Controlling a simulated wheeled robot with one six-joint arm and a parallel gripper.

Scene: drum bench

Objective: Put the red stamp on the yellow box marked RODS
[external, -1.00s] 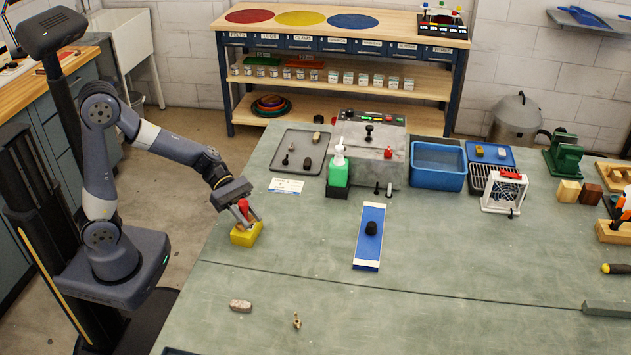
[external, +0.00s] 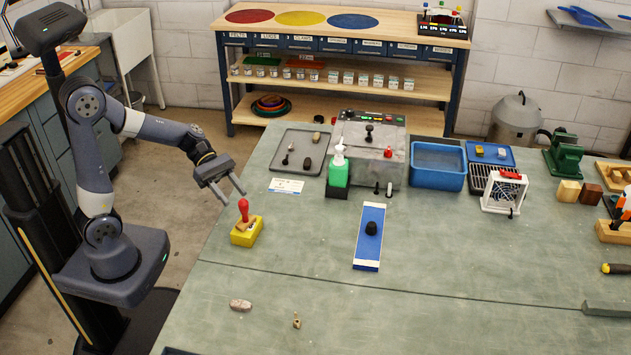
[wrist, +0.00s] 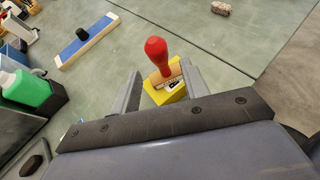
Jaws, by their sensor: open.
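The red stamp (external: 244,211), with a red knob handle and a wooden base, stands upright on top of the yellow box (external: 246,236) near the left edge of the bench. In the wrist view the stamp's red handle (wrist: 157,50) rises from its wooden base, with the yellow box (wrist: 160,95) under it. My gripper (external: 232,190) is open and empty, above and behind the stamp, apart from it. In the wrist view its two fingers (wrist: 161,90) are spread, with the stamp showing between and beyond them. The marking on the box cannot be read here.
A blue board with a black knob (external: 369,240) lies right of the box. A green bottle (external: 339,172) and a grey tray (external: 291,160) are behind. A brownish stone-like piece (external: 240,305) and a small brass part (external: 296,320) lie in front. The bench between them is clear.

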